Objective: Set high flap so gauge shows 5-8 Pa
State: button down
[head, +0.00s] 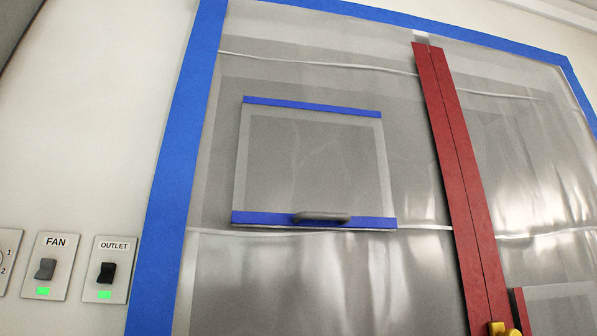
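The high flap (312,160) is a translucent sheet panel with a blue strip along its top and another along its bottom. It lies on the plastic sheeting (330,275), left of the red zipper strip (462,170). A grey handle (322,217) sits on its bottom blue strip. The flap looks close to the sheeting; I cannot tell whether a small gap stands open below it. No pressure gauge with a Pa reading shows in this view. My gripper is not in view.
A FAN switch (45,268) and an OUTLET switch (106,272), each with a green light, are on the left wall. A partly cut-off dial (8,258) is beside them. Blue tape (172,190) frames the sheeting. Yellow pieces (505,329) and a lower red-edged panel (560,312) show at bottom right.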

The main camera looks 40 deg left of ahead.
aim_at(333, 219)
jog(key=u, duration=1.5)
jog(key=k, duration=0.5)
jog(key=u, duration=0.6)
jog(key=i, duration=0.8)
jog(key=z, duration=1.4)
